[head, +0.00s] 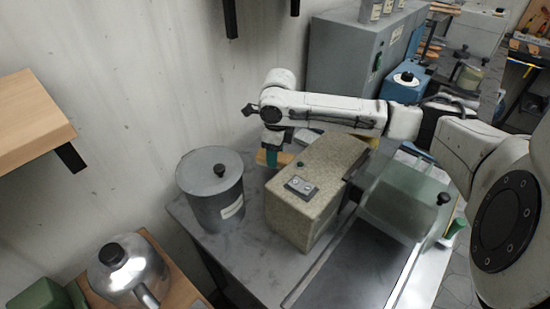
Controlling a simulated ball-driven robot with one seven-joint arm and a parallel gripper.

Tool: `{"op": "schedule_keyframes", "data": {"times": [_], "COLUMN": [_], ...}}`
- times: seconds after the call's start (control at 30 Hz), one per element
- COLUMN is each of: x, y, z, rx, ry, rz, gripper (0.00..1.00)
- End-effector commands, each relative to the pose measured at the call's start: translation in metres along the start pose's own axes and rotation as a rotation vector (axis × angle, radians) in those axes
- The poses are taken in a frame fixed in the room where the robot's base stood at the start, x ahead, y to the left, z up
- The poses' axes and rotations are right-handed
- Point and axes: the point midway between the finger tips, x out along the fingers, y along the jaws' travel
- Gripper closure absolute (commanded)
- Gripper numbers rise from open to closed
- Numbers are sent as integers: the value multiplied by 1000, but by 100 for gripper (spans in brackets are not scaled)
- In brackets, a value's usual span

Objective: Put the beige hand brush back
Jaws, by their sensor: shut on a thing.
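My gripper (272,159) points down behind the speckled beige box, close to the wall. The lower part of the brush is partly hidden behind the box and the fingers. I cannot tell whether the brush touches the table.
The speckled box (305,205) stands just in front of my gripper. A grey lidded canister (215,200) is to its left. A large grey cabinet (345,60) and a blue container (402,85) stand behind. A wooden shelf (30,120) juts from the wall at left.

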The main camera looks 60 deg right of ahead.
Motion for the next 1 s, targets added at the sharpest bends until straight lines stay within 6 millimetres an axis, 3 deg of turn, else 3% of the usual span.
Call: {"op": "schedule_keyframes", "data": {"times": [0.2, 0.53, 0.57, 0.6, 0.8, 1.0], "x": [24, 28, 28, 27, 27, 27], "y": [0, 0, 0, 0, 0, 0], "z": [-1, -1, -1, -1, -1, -1], "rx": [2, 1, 1, 1, 1, 1], "ry": [1, 0, 0, 0, 0, 0], "rz": [0, -1, -1, -1, 0, 0], "gripper": [80, 80, 52, 48, 29, 27]}}
